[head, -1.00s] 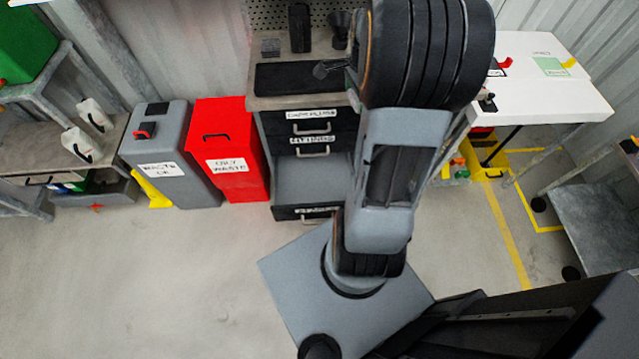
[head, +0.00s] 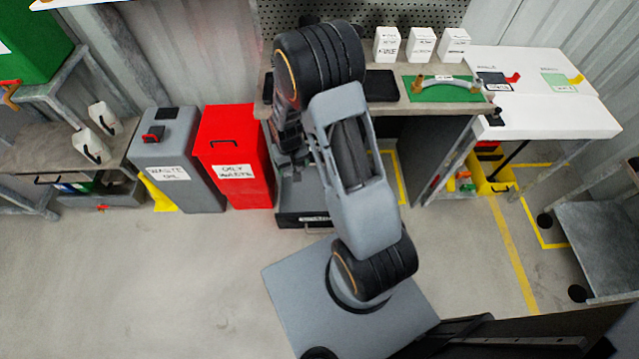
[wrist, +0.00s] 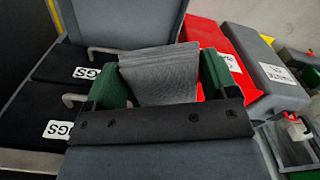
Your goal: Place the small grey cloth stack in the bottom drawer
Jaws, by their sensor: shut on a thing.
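The small grey cloth stack (wrist: 160,74) is held between the green fingers of my gripper (wrist: 163,78) in the wrist view. Its ridged, layered side faces the camera. In the head view my gripper (head: 288,150) is a dark shape in front of the drawer cabinet, above the open bottom drawer, and the stack cannot be made out there. The bottom drawer (head: 290,192) is pulled out, with its grey floor partly showing and a labelled black front. My arm hides its right part and the upper drawers.
A red bin (head: 233,150) stands close left of the drawer, with a grey waste oil bin (head: 175,165) beside it. The bench top (head: 400,112) above carries a dark mat, a green mat and white boxes. The floor in front is clear.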

